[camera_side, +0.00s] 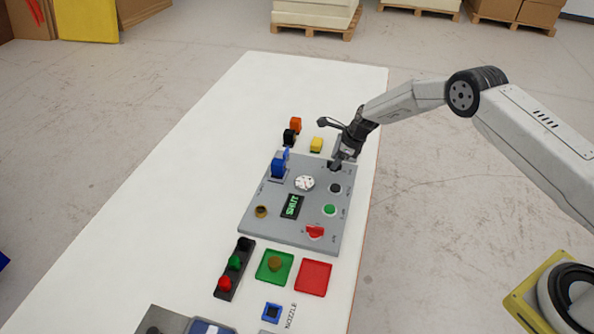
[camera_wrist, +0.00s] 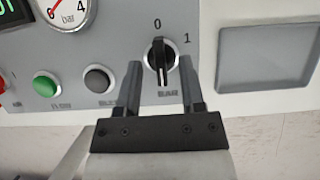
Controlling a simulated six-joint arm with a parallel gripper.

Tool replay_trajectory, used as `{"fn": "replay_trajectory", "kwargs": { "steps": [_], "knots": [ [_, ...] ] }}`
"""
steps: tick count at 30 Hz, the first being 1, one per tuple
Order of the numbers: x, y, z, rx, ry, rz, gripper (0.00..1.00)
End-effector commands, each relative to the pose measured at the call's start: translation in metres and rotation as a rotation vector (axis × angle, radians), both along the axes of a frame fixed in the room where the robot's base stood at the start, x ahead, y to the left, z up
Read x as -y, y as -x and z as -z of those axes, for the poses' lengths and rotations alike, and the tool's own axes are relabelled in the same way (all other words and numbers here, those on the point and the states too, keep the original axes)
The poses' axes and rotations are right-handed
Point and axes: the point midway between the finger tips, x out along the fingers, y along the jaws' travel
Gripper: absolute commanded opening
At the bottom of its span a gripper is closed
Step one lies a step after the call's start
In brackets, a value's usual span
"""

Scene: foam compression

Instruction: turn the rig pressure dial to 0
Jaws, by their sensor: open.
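The rig pressure dial (camera_wrist: 160,60) is a black knob on a white round base on the grey panel (camera_wrist: 120,50), in the wrist view. The marks 0 and 1 stand above it and to its upper right. The knob's bar stands nearly upright in the picture, its upper end towards the 0; its exact setting is hard to tell. My gripper (camera_wrist: 160,68) is open, one finger on each side of the knob, with small gaps visible. In the side view my gripper (camera_side: 338,162) is at the panel's far right corner and hides the dial.

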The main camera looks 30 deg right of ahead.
Motion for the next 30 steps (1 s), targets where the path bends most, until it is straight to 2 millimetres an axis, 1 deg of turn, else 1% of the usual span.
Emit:
{"fn": "replay_trajectory", "kwargs": {
  "steps": [1,6,15,16,17,18,20,21,30],
  "knots": [
    [-0.0011,-0.0003,0.0036,-0.001,0.000,0.000,0.50],
    [-0.0026,-0.0020,0.0080,0.000,0.000,0.000,0.50],
    [-0.0027,-0.0021,0.0089,0.000,0.000,0.000,0.50],
    [-0.0027,-0.0021,0.0089,0.000,0.000,0.000,0.44],
    [-0.0027,-0.0021,0.0089,0.000,0.000,0.000,0.34],
    [-0.0026,-0.0021,0.0088,0.000,0.000,0.000,0.21],
    [-0.0026,-0.0021,0.0088,0.000,0.000,0.000,0.02],
    [-0.0026,-0.0021,0.0088,0.000,0.000,0.000,0.00],
    [-0.0027,-0.0019,0.0088,-0.002,-0.001,-0.008,0.00]
  ]
}}
